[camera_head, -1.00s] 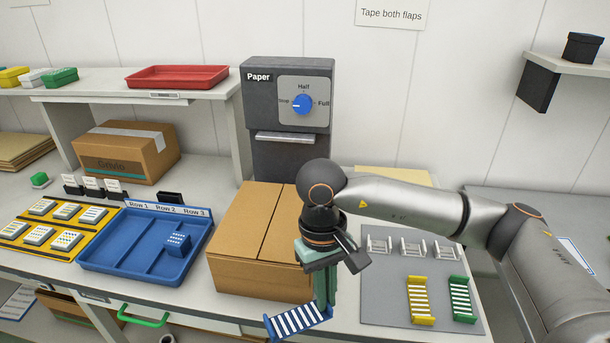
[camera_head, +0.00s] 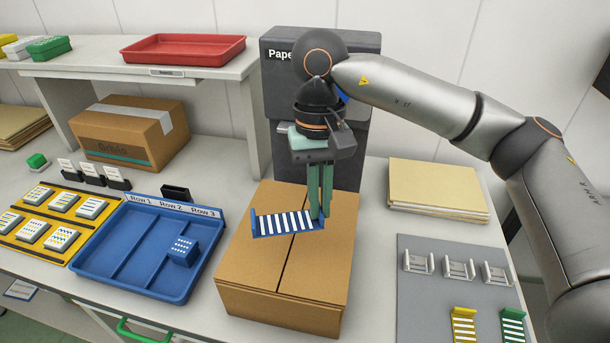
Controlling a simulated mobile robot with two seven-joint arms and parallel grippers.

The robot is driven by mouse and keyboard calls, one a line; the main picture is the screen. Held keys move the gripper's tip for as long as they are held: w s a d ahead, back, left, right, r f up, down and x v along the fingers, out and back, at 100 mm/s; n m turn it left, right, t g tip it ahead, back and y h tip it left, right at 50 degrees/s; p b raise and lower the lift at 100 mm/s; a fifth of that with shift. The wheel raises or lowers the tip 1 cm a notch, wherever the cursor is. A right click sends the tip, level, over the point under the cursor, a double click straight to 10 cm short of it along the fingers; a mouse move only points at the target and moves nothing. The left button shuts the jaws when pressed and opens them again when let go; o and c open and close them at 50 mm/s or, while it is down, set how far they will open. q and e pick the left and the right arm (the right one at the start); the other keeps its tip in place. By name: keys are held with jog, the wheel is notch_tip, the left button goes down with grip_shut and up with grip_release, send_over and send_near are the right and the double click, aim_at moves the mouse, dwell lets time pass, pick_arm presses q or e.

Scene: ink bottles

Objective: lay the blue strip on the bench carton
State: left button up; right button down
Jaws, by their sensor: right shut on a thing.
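The blue strip (camera_head: 284,223) is a blue holder with white bars. My right gripper (camera_head: 319,212) is shut on its right end, fingers pointing down. The strip is over the top of the bench carton (camera_head: 250,272), a closed brown box with a centre seam. I cannot tell whether the strip touches the carton top or hangs just above it. The strip lies across the seam, roughly level. My left gripper is not in view.
A blue tray (camera_head: 118,240) with row dividers and a blue block stands left of the carton. The dark paper dispenser (camera_head: 283,150) is behind it. A grey mat (camera_head: 418,300) with yellow and green strips lies to the right, with tan folders (camera_head: 434,185) behind.

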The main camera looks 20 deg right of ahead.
jog(key=shift+w, duration=0.3)
jog(key=shift+s+f+b, duration=0.2)
jog(key=shift+f+b, duration=0.2)
jog(key=shift+f, duration=0.15)
jog(key=b, duration=0.3)
send_over(318, 249)
jog(key=f, duration=0.4)
jog(key=shift+w+f, duration=0.2)
jog(key=shift+f, duration=0.6)
jog(key=shift+f+b, duration=0.55)
jog(key=shift+b, duration=0.05)
jog(key=c, duration=0.9)
grip_release()
jog(key=r, duration=0.4)
jog(key=w+r+p, duration=0.1)
jog(key=r, duration=0.3)
jog(key=w+r, duration=0.1)
jog(key=r, duration=0.3)
jog(key=shift+d+r+p, duration=0.2)
jog(key=shift+p, duration=0.1)
